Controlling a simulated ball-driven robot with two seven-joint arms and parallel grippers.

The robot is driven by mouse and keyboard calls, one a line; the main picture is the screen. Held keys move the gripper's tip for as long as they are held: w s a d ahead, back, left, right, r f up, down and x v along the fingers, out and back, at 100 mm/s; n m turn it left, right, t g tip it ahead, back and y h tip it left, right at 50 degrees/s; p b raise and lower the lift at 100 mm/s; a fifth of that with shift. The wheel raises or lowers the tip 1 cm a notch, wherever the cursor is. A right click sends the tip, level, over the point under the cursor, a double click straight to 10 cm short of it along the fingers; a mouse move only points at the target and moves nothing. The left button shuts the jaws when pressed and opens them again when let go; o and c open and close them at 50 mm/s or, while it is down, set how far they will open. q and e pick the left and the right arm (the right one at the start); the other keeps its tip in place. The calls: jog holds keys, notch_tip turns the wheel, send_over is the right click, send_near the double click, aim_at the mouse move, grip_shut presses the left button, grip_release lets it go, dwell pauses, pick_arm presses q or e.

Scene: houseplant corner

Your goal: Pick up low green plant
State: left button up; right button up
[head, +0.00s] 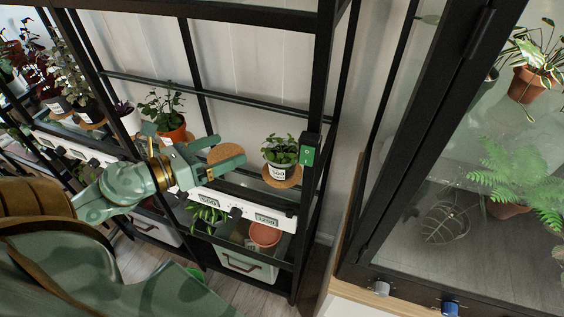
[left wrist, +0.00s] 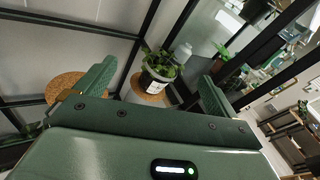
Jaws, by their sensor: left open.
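The pot is on a round cork mat (head: 282,180) at the right end of the rack shelf. My left gripper (head: 228,150) is open and empty, just left of the plant and apart from it. My right gripper is not in view.
A taller plant in an orange pot (head: 172,130) stands left of my gripper. A black rack post (head: 316,130) with a green switch box (head: 308,150) is close right of the plant. An empty cork mat (head: 222,152) lies behind the jaws. A glass cabinet (head: 450,180) fills the right side.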

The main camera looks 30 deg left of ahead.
pick_arm(q)
jog(key=s+f+m+g+h, duration=0.1)
jog(key=f+m+g, duration=0.15)
jog(key=m, duration=0.25)
send_near(279, 157)
jog(key=shift+g, duration=0.45)
jog(key=x, duration=0.5)
jog(key=shift+w+d+r+b, duration=0.15)
jog(key=shift+w+r+b, duration=0.15)
jog(key=shift+b, duration=0.05)
jog(key=b+x, duration=0.1)
jog(key=x, duration=0.4)
jog(key=shift+w+f, duration=0.2)
jog(key=shift+w, duration=0.05)
jog(key=c, duration=1.1)
